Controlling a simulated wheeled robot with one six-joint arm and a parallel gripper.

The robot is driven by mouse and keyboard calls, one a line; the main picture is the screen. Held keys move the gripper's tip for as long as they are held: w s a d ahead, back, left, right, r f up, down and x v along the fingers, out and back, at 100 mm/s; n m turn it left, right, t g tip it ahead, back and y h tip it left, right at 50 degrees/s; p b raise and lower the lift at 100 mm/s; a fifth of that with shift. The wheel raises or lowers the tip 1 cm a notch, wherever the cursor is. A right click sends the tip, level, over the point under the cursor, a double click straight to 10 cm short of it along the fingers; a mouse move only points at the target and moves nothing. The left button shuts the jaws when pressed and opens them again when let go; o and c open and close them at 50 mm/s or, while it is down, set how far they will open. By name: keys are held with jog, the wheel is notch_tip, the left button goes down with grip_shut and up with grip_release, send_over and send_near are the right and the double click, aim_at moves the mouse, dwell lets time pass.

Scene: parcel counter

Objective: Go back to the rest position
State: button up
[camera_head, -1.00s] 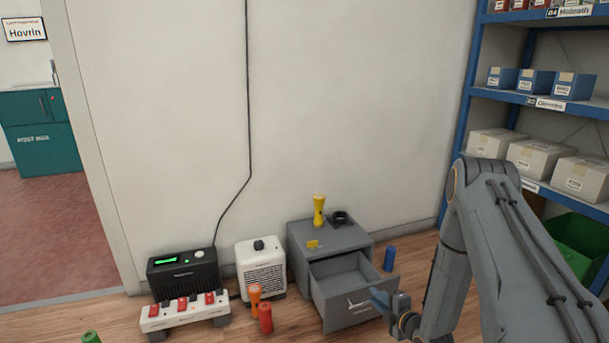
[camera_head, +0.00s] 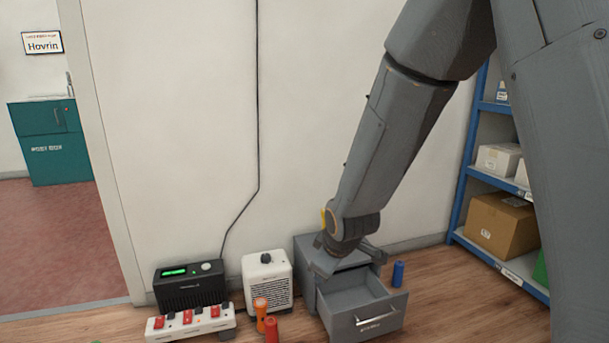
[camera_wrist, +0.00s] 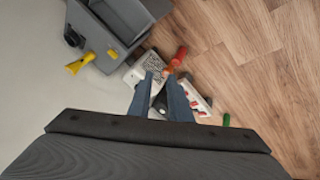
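My gripper (camera_head: 347,255) hangs in front of the grey drawer cabinet (camera_head: 306,262) in the head view. In the wrist view my gripper (camera_wrist: 160,82) has its two fingers apart, with nothing held between them. The cabinet's drawer (camera_head: 372,312) is pulled open and its visible inside looks empty. The arm hides most of the cabinet top in the head view. The wrist view shows the cabinet (camera_wrist: 116,42) at upper left, with a yellow flashlight (camera_wrist: 80,63) and a dark ring-shaped item (camera_wrist: 73,38) by it.
A white heater (camera_head: 266,283), a black box (camera_head: 190,290), a power strip (camera_head: 190,325), and orange (camera_head: 260,312) and red (camera_head: 271,330) flashlights stand left of the drawer. A blue cylinder (camera_head: 398,273) stands to its right. Blue shelving (camera_head: 462,200) is at right. The wall above is bare apart from a cable.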

jog(key=s+a+r+m+g, duration=0.2)
jog(key=s+r, duration=0.2)
jog(key=s, duration=0.7)
jog(key=s+a+r+m+g, duration=0.2)
jog(key=s+r, duration=0.2)
jog(key=s, duration=0.6)
jog(key=s+a+r+m+g, duration=0.2)
jog(key=s+r, duration=0.2)
jog(key=s, duration=0.7)
jog(key=d+r+m+h+p, duration=0.1)
jog(key=d+r+m+p, duration=0.1)
jog(key=d+r+p, duration=0.8)
jog(key=d+r+m+p, duration=0.3)
jog(key=d+r+p, duration=0.7)
jog(key=p, duration=1.5)
notch_tip(320, 180, up, 5)
jog(key=shift+d+h, duration=0.3)
jog(key=shift+h, duration=0.1)
